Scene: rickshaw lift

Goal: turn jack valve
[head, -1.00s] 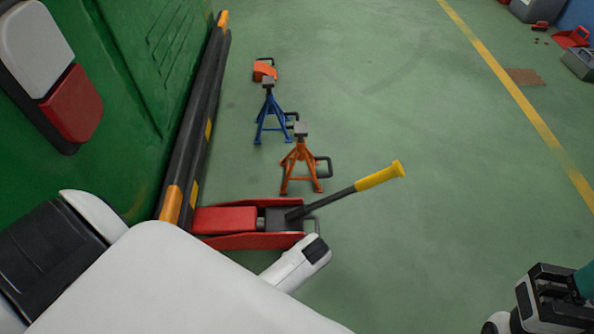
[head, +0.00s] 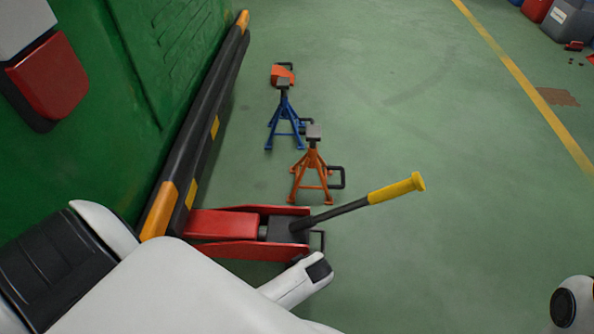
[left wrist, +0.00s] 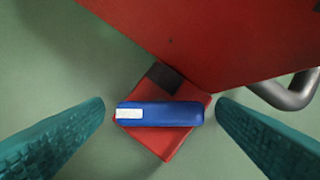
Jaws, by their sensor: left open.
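The red floor jack (head: 222,224) lies on the floor beside the green vehicle. Its dark lever with a yellow grip (head: 392,189) slants up to the right. In the left wrist view, the jack's red body (left wrist: 215,35) fills the top. Below it is a blue bar with a white end (left wrist: 165,115), which looks like the jack valve, across a red plate (left wrist: 172,142). My left gripper (left wrist: 160,105) is open, its teal fingers on either side of the bar with gaps. In the head view its fingers are hidden. My right gripper is out of view.
An orange jack stand (head: 313,170) and a blue one (head: 284,118) stand beyond the jack. An orange object (head: 283,76) lies farther back. The green vehicle (head: 120,100) with its black sill closes off the left.

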